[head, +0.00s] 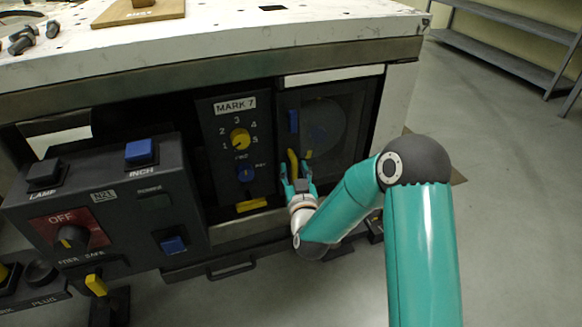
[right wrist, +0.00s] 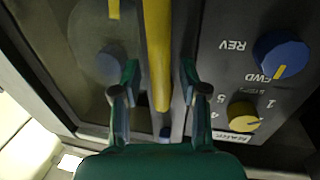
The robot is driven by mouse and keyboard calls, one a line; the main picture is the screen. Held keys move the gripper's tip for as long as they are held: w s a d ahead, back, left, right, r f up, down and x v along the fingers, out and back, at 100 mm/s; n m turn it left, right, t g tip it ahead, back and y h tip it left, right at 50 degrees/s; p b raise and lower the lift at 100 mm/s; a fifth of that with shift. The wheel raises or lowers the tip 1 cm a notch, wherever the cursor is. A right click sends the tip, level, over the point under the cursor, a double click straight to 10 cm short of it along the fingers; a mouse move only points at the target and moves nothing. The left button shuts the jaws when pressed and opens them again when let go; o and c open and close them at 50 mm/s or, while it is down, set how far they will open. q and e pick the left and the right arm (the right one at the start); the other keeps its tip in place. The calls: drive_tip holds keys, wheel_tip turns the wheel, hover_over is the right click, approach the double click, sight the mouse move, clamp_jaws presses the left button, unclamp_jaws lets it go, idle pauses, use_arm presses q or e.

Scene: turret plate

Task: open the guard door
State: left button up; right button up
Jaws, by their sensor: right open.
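The guard door (head: 352,135) is a dark framed panel with a see-through pane, right of the MARK 7 panel in the head view. It looks shut. Its upright yellow handle (head: 292,160) is on its left side. My right gripper (head: 295,172) is at the handle's lower part, fingers apart. In the right wrist view the yellow handle (right wrist: 158,50) runs between the two fingers of my right gripper (right wrist: 159,75), with a gap on either side. I cannot tell whether a finger touches it. My left gripper is not in view.
The MARK 7 panel (head: 228,140) has a yellow knob (head: 240,139) and a blue knob (head: 246,173) close left of the handle. A control box (head: 110,205) juts out at left. The white tabletop (head: 230,25) overhangs above. Open floor (head: 500,200) lies at right.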

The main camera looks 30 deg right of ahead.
clamp_jaws()
drive_tip(key=shift+d, duration=0.2)
drive_tip(key=shift+s+a, duration=0.1)
drive_tip(key=shift+a, duration=0.1)
